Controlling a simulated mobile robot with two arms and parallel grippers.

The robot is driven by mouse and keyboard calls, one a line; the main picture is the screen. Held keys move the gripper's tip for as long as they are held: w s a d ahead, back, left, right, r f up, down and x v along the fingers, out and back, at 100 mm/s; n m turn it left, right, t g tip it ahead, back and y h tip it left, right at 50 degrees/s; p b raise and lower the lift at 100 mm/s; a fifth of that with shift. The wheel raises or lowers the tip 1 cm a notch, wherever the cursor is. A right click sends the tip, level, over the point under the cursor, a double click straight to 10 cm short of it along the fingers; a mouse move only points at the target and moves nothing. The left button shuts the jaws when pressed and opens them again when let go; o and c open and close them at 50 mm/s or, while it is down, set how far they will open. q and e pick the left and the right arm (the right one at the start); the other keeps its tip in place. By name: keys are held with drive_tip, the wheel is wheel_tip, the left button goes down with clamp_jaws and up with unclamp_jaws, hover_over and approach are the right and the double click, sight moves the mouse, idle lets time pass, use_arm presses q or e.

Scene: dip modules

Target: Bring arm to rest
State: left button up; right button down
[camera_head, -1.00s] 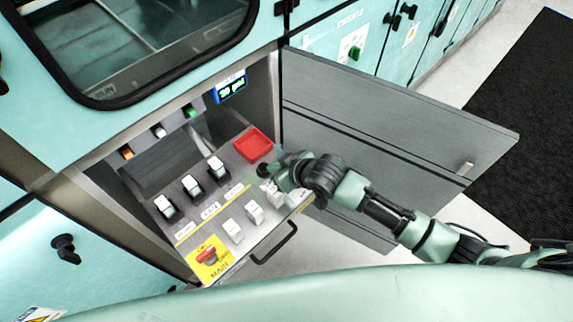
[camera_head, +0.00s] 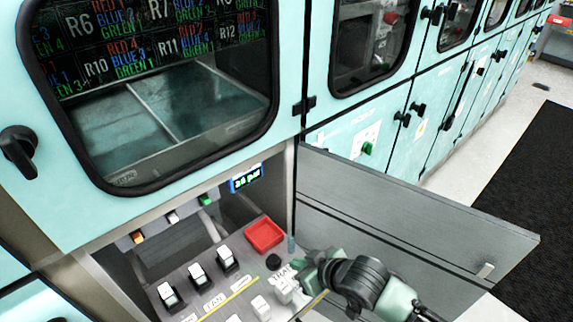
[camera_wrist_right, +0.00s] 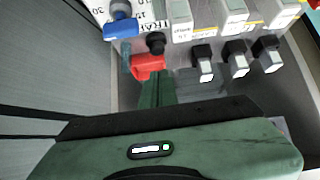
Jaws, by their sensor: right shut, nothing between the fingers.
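My right arm comes in from the lower right in the head view. Its gripper (camera_head: 308,276) is over the right end of the control panel (camera_head: 222,292), near the label by the black knob (camera_head: 273,262). In the right wrist view the green fingers (camera_wrist_right: 157,90) are together and hold nothing. They point toward the red tray (camera_wrist_right: 148,66). Whether the fingers touch the panel cannot be told. My left gripper does not show in either view.
The panel has several black-and-white rocker switches (camera_head: 198,276) and a red tray (camera_head: 264,236). A small display (camera_head: 246,178) sits above. An open grey door (camera_head: 400,215) stands right of the panel, close behind the arm. Teal cabinets (camera_head: 385,125) line the back.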

drive_tip(key=s+d+f+m+g+h, duration=0.1)
drive_tip(key=s+d+m+g+h, duration=0.15)
drive_tip(key=s+d, duration=0.6)
drive_tip(key=s+d+f+m+g+h, duration=0.1)
drive_tip(key=s+d+m+h, duration=0.35)
drive_tip(key=s, duration=0.75)
wheel_tip(320, 180, down, 26)
drive_tip(key=s+n+g+y, duration=0.1)
drive_tip(key=n+g+y, duration=0.1)
drive_tip(key=s+d+f, duration=0.2)
drive_tip(key=s+f, duration=0.6)
drive_tip(key=s+d+f, duration=0.1)
drive_tip(key=s+f, duration=0.6)
drive_tip(key=s, duration=0.2)
drive_tip(key=shift+d+f+g, duration=0.35)
drive_tip(key=shift+d+f, duration=0.05)
